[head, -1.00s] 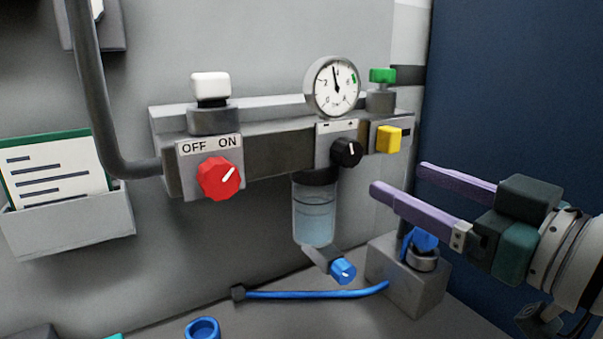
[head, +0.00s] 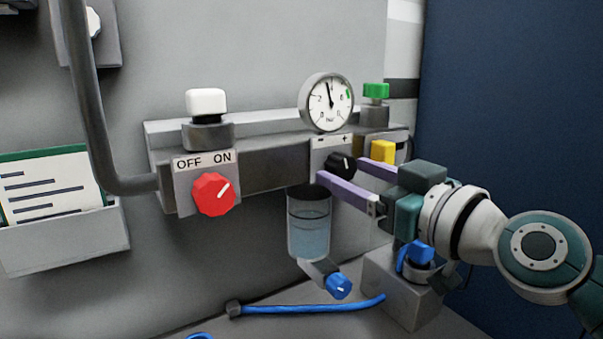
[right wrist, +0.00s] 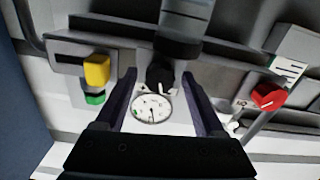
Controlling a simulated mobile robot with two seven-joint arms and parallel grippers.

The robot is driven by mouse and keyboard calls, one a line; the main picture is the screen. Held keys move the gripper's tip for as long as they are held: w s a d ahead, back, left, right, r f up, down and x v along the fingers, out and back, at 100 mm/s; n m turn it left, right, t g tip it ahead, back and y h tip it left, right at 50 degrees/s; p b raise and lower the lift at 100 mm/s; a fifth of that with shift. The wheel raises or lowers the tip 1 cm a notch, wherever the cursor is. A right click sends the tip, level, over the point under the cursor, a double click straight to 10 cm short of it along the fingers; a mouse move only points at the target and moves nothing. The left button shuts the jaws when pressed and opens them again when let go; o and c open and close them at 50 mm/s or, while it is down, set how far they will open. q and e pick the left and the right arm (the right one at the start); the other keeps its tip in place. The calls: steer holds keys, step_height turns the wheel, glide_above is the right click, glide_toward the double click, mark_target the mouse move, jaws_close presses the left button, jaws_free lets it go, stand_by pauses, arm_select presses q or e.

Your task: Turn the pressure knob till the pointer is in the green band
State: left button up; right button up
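The black pressure knob (head: 341,165) sits on a grey panel marked minus and plus, below the round white gauge (head: 328,103). The gauge's black pointer stands near the top, slightly left of upright; the green band is at the right of the dial, apart from the pointer. My right gripper (head: 348,172) is open, its purple fingers reaching toward the knob. In the right wrist view the knob (right wrist: 159,76) shows between the spread fingertips, with the gauge (right wrist: 151,109) there too. I cannot tell whether a finger touches the knob. My left gripper is not in view.
A red OFF/ON knob (head: 214,194) is to the left. A yellow block (head: 383,151) and green cap (head: 376,91) are close right of the knob. A clear bowl (head: 309,226) hangs below. A blue hose (head: 310,306) lies lower down.

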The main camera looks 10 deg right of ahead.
jaws_close()
stand_by(0.3)
steer(key=shift+m, duration=0.5)
steer(key=m, duration=0.5)
steer(key=shift+a+m, duration=0.1)
steer(key=shift+m, duration=0.2)
steer(key=m, duration=0.5)
steer(key=shift+s+r+m, duration=0.1)
steer(key=shift+m, duration=0.3)
steer(key=shift+a+m, duration=0.1)
steer(key=shift+m, duration=0.2)
steer(key=shift+o, duration=0.7)
jaws_free()
